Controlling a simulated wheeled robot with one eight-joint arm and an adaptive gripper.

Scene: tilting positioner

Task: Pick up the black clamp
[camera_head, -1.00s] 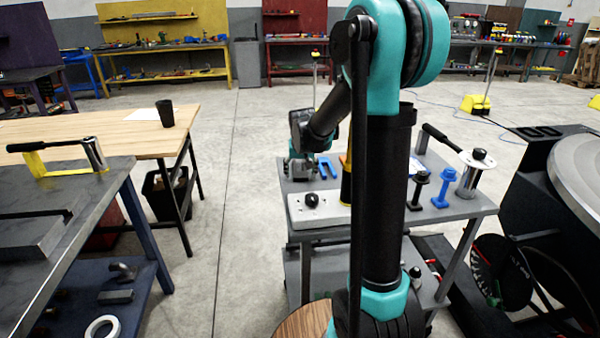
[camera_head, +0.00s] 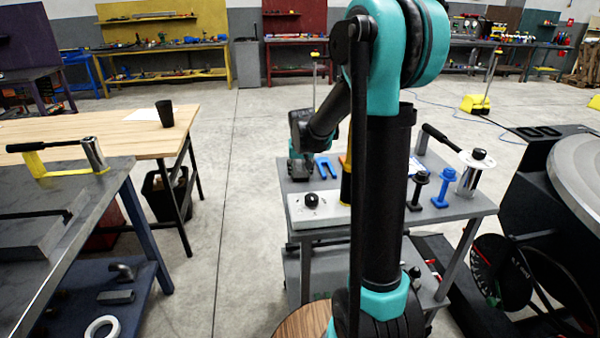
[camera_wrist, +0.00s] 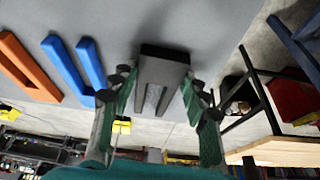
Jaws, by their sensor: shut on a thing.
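The black clamp (camera_wrist: 165,54) is a U-shaped block in the wrist view, with its two prongs pointing toward my gripper (camera_wrist: 160,90). The green-padded fingers stand on either side of it and are shut on it. I cannot tell whether the clamp is clear of the grey cart top.
A blue U-shaped clamp (camera_head: 326,168) lies just right of my gripper; it also shows in the wrist view beside an orange one (camera_wrist: 22,66). A white box with a black knob (camera_head: 312,201) is in front. Black and blue (camera_head: 444,188) bolt-like parts stand at right on the cart (camera_head: 465,208).

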